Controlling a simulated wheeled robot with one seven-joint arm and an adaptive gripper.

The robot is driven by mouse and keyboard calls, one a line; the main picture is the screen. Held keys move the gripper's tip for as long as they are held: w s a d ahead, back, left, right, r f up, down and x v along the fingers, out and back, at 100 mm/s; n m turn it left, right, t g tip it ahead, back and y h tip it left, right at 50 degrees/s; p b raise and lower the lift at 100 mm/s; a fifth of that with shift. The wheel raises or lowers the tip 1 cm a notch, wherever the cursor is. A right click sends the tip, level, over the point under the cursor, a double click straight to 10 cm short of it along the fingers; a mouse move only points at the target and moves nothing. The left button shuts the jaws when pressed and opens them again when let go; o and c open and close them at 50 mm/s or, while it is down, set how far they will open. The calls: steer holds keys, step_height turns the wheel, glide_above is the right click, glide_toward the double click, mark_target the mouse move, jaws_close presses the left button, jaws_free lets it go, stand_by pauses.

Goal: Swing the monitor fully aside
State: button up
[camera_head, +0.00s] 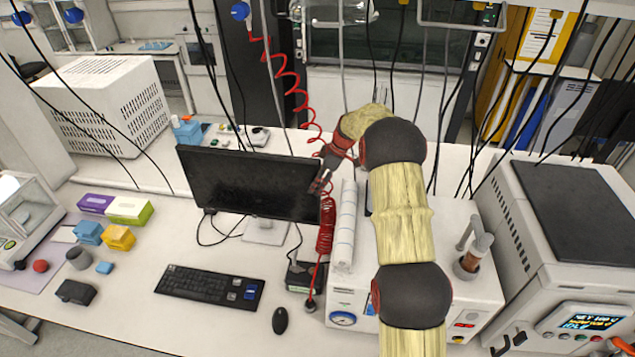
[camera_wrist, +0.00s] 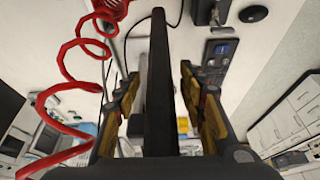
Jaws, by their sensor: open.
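The black monitor (camera_head: 245,183) stands on a white stand on the bench, with its screen facing the front. In the wrist view the monitor (camera_wrist: 160,100) shows as a dark upright strip, seen edge-on, between the two fingers of my gripper (camera_wrist: 158,80). The fingers are open, with a visible gap on each side of the strip. I see no clear contact.
A red coiled hose (camera_head: 325,225) hangs close beside the gripper, also left in the wrist view (camera_wrist: 75,45). A keyboard (camera_head: 210,286) and mouse (camera_head: 280,320) lie in front. Small boxes (camera_head: 129,210) stand left. A paper roll (camera_head: 345,225) lies right of the hose.

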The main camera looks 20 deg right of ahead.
steer(key=shift+w+f, duration=0.1)
steer(key=shift+c, duration=0.4)
steer(key=shift+c, duration=1.2)
steer(key=c, duration=0.7)
jaws_close()
